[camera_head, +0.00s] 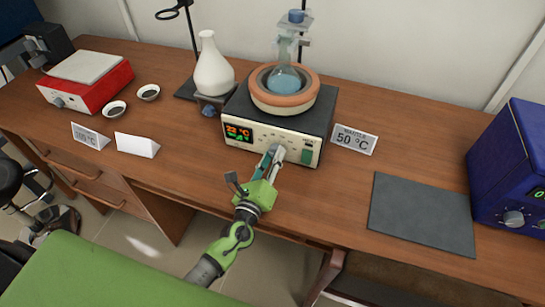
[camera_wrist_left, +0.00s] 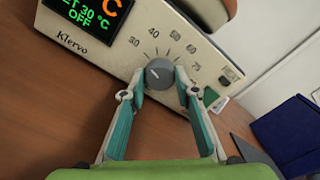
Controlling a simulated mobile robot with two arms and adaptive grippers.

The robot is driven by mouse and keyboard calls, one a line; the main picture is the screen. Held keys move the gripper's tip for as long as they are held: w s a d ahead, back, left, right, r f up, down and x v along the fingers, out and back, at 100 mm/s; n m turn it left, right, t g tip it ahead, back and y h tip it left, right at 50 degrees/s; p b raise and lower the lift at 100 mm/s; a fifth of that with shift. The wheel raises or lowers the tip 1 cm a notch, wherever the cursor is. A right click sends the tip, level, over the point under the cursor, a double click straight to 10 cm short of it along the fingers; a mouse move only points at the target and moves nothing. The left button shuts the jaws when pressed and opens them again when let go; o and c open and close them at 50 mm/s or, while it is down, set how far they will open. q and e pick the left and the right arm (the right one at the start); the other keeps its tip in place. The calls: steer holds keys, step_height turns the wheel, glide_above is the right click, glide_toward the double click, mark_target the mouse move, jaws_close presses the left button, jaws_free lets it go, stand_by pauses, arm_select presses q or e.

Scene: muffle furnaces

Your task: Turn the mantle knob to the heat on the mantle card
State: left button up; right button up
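The heating mantle (camera_head: 295,128) stands mid-bench, its front panel facing me, a ceramic bowl and blue-liquid flask on top. Its display (camera_head: 239,132) reads 22 °C; in the left wrist view the display (camera_wrist_left: 92,14) shows a set value of 30 °C and OFF. The grey mantle knob (camera_wrist_left: 159,73) sits under a dial of numbers, its white mark pointing up-left. The mantle card (camera_head: 354,139) reads 50 °C. My left gripper (camera_head: 272,151) is at the knob; in the wrist view its fingertips (camera_wrist_left: 159,78) close on both sides of it. My right gripper is not in view.
A white flask (camera_head: 213,66) stands left of the mantle. A red hotplate (camera_head: 87,85), two small dishes, a card (camera_head: 90,136) and a blank folded card (camera_head: 137,145) are at left. A dark mat (camera_head: 421,213) and a blue furnace (camera_head: 510,165) are at right.

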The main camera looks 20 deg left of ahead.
arm_select(q)
steer(key=shift+m, duration=1.1)
steer(key=m, duration=0.3)
steer(key=shift+p, duration=0.4)
steer(key=m, duration=0.4)
steer(key=shift+p, duration=0.4)
steer(key=shift+m+p, duration=0.3)
steer(key=shift+m, duration=0.9)
steer(key=o, duration=1.1)
